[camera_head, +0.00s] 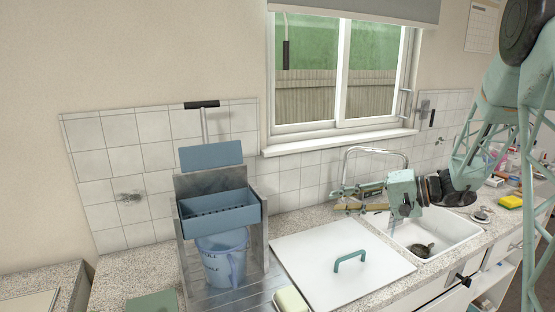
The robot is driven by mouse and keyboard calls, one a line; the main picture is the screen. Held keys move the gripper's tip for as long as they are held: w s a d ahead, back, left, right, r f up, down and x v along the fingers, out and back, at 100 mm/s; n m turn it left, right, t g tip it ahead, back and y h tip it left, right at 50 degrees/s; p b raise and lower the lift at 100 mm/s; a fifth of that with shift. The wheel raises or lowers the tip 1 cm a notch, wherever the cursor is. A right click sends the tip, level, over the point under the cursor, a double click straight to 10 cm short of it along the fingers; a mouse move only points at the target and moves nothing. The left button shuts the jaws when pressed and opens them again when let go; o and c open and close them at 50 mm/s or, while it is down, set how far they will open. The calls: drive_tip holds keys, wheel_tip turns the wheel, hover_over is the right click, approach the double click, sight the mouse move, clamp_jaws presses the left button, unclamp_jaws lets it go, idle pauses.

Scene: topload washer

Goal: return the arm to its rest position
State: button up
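My gripper (350,199) hangs over the left side of the sink, pointing left. Its two fingers are spread apart with a gap between them, and I see nothing held in it. My pale green arm (470,150) reaches in from the right edge of the picture, over the sink side of the counter. The gripper is above and behind the white lid with the green handle (349,261), apart from it. Whether the fingers touch the tap behind them I cannot tell.
The sink (455,232) holds a small dark round object (422,250). A blue tray (220,213) sits above a blue bucket (222,262) in a grey frame at left. A yellow sponge (510,202) and clutter lie at right. The window (340,70) is behind.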

drive_tip(key=s+a+r+n+g+h, duration=0.1)
drive_tip(key=s+a+r+g, duration=0.15)
drive_tip(key=s, duration=0.65)
drive_tip(key=s+a+r+n+g+h, duration=0.15)
drive_tip(key=s+a+r, duration=0.25)
drive_tip(key=s, duration=0.5)
drive_tip(key=s+a+r+n+g+h, duration=0.1)
drive_tip(key=s+a+r+h, duration=0.15)
drive_tip(key=s, duration=0.65)
drive_tip(key=s+d+r+t+h, duration=0.1)
drive_tip(key=s+d+h, duration=0.2)
drive_tip(key=s, duration=1)
drive_tip(key=s+d+r+t+h, duration=0.2)
drive_tip(key=s+d+h, duration=0.2)
drive_tip(key=s, duration=1)
drive_tip(key=shift+d+n, duration=0.35)
drive_tip(key=shift+d, duration=1)
drive_tip(key=shift+s, duration=0.1)
drive_tip(key=shift+o, duration=0.3)
drive_tip(key=shift+d, duration=0.1)
